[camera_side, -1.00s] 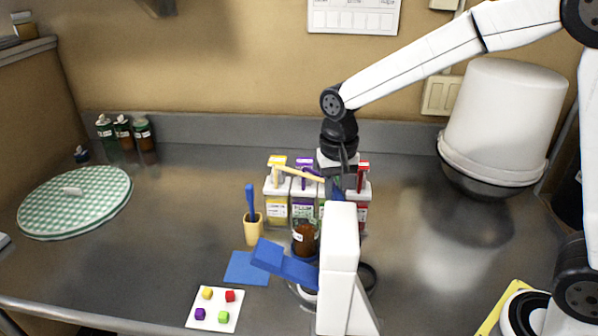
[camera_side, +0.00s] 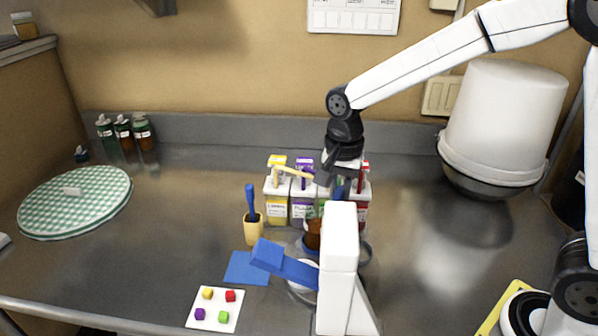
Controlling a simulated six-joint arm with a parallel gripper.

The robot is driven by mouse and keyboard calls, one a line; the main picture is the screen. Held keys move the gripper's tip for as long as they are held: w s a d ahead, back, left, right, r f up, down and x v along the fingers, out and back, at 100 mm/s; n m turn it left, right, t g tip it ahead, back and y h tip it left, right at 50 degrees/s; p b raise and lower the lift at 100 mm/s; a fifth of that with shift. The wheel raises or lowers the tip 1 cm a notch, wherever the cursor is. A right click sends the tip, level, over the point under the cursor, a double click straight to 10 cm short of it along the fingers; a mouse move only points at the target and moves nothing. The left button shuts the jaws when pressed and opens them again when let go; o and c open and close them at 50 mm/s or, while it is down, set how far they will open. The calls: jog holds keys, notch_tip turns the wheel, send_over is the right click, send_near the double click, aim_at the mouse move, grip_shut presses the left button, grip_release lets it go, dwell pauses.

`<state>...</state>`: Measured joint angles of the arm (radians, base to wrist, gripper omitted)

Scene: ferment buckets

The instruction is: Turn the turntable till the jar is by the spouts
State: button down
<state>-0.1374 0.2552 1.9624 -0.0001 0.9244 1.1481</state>
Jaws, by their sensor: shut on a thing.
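The brown jar (camera_side: 313,235) stands on the turntable, in front of the pump dispensers and just left of the white upright (camera_side: 341,240). The turntable (camera_side: 301,274) is mostly hidden behind that upright and a blue slanted arm (camera_side: 283,262). The dispensers' spouts, such as the yellow spout (camera_side: 292,172), are above and behind the jar. My gripper (camera_side: 334,182) points down behind the upright, right of the jar.
A wooden cup (camera_side: 253,230) with a blue tool stands left of the jar. A blue mat (camera_side: 247,268) and a white tile (camera_side: 215,309) with coloured cubes lie in front. A white bucket (camera_side: 503,120) is at the right. The left-middle counter is clear.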

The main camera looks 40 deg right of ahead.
jog(key=shift+s+d+m, duration=0.1)
jog(key=shift+s+m, duration=0.15)
jog(key=shift+m, duration=1.15)
jog(key=shift+s+d+m, duration=0.1)
jog(key=shift+s+m, duration=0.1)
jog(key=shift+m, duration=1.6)
jog(key=c, duration=0.6)
grip_release()
jog(key=shift+r, duration=0.2)
jog(key=shift+r, duration=3.75)
